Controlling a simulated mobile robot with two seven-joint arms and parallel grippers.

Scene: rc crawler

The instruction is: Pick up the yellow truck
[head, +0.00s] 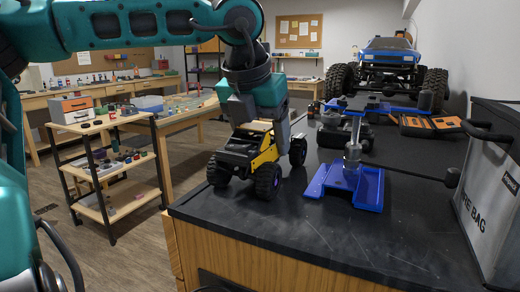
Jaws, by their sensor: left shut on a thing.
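The yellow truck (264,158), a small crawler with black cab and big black tires, is at the left edge of the black worktop in the head view. My left gripper (266,125) comes down from above and is shut on the truck's rear part. The fingers partly hide the truck's back. The truck looks upright and roughly level. I cannot tell whether its wheels touch the worktop. My right gripper is not in view.
A blue stand with a tray (345,188) is right of the truck. A large blue crawler (388,58) stands behind, near an orange tool case (430,124). A grey bag (488,190) stands at the right. The worktop's front (330,235) is clear.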

